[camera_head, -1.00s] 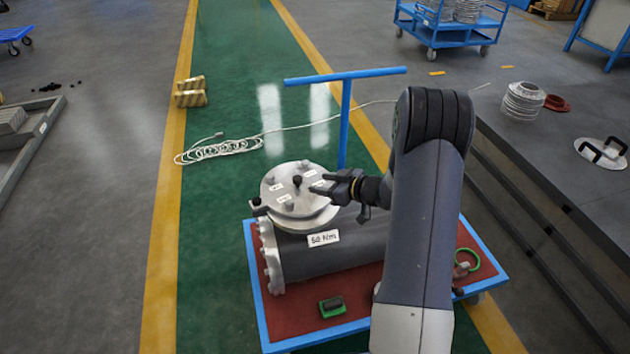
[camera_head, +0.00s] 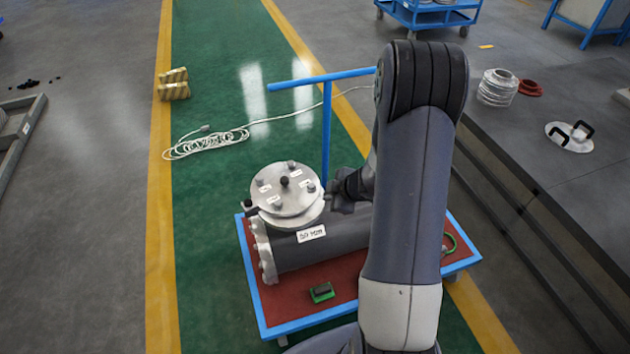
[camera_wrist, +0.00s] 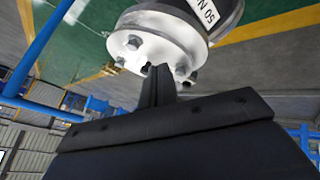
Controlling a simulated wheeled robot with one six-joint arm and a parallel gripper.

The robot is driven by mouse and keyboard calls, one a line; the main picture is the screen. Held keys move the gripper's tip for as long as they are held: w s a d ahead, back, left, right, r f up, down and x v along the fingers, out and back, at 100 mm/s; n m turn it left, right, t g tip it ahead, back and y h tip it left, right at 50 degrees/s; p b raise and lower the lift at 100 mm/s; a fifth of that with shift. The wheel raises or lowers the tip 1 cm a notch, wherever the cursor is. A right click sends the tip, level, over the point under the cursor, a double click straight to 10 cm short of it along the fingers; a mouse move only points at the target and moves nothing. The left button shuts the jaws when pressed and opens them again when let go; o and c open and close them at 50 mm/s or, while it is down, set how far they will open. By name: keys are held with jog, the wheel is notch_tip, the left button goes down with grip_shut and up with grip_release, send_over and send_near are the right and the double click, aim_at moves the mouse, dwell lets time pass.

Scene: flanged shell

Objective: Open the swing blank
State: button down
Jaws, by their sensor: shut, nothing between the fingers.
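The swing blank (camera_head: 292,207) is a round silver disc with a dark central knob, several bolts and small white labels. In the head view it lies flat on the upright flange of the dark shell (camera_head: 345,236). My gripper (camera_head: 331,195) is just right of the disc's edge; whether it touches is unclear there, and the arm partly hides it. In the wrist view, the slim dark fingers (camera_wrist: 158,84) are together, with nothing between them. Their tips overlap the lower rim of a pale bolted disc (camera_wrist: 150,52), probably the blank.
The shell rests on a red-topped cart (camera_head: 285,305) with a blue frame and a blue T-shaped handle (camera_head: 326,125). A green-edged block (camera_head: 321,292) lies on the cart's front. A grey bench (camera_head: 560,190) stands at the right.

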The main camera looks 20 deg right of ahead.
jog(key=b, duration=0.3)
send_near(309, 193)
jog(key=a+f, duration=0.1)
jog(key=f, duration=0.2)
jog(key=s+a+f, duration=0.1)
jog(key=f, duration=0.1)
jog(key=shift+a, duration=0.35)
jog(key=shift+w+d+r+p, duration=0.2)
jog(key=shift+w+p, duration=0.15)
jog(key=shift+w, duration=0.2)
jog(key=shift+w+d+r+p, duration=0.2)
jog(key=shift+w+p, duration=0.1)
jog(key=shift+w, duration=0.25)
jog(key=shift+w+d, duration=0.15)
jog(key=shift+w, duration=0.55)
jog(key=shift+f, duration=0.1)
jog(key=shift+w+d+p, duration=0.1)
jog(key=shift+p, duration=0.3)
